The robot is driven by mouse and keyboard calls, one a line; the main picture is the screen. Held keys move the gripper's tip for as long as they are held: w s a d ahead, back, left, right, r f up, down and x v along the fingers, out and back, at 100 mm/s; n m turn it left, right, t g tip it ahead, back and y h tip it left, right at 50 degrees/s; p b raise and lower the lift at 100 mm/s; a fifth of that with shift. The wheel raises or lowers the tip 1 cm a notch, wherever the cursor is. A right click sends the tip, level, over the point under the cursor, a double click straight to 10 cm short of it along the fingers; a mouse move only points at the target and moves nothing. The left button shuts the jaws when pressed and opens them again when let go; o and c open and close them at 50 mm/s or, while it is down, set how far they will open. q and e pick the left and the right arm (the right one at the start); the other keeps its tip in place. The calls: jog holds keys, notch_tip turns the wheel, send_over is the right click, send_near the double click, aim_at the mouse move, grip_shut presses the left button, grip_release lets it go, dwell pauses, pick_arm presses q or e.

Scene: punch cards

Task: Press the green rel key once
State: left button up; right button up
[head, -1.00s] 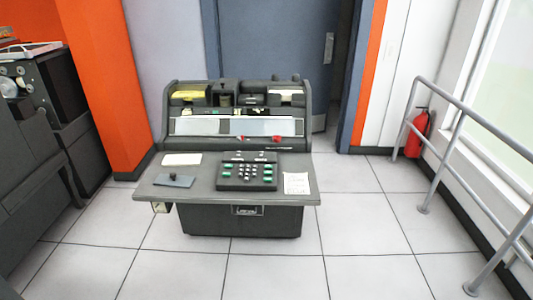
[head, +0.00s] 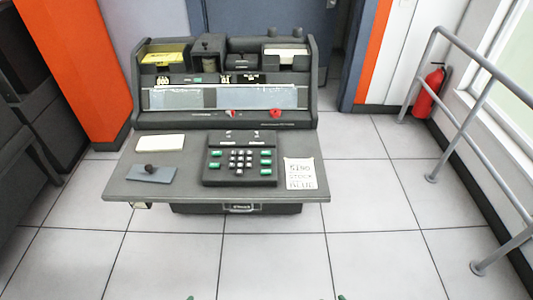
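The key unit (head: 240,180) is a black block on the grey desk of a card punch machine (head: 222,122). It has pale keys (head: 240,160) in the middle and green keys on both sides. Green keys show on the left (head: 215,153) and on the right (head: 266,153). Their labels are too small to read, so I cannot tell which is rel. Only small dark green tips show at the bottom edge, one left (head: 190,297) and one right (head: 342,297). They seem to be my grippers, well short of the desk; their fingers cannot be made out.
A white card (head: 160,143), a blue-grey plate with a dark knob (head: 151,173) and a paper note (head: 300,173) lie on the desk. A grey railing (head: 480,85) and a red extinguisher (head: 429,92) stand at the right. The tiled floor before the desk is clear.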

jog(key=shift+s, duration=0.35)
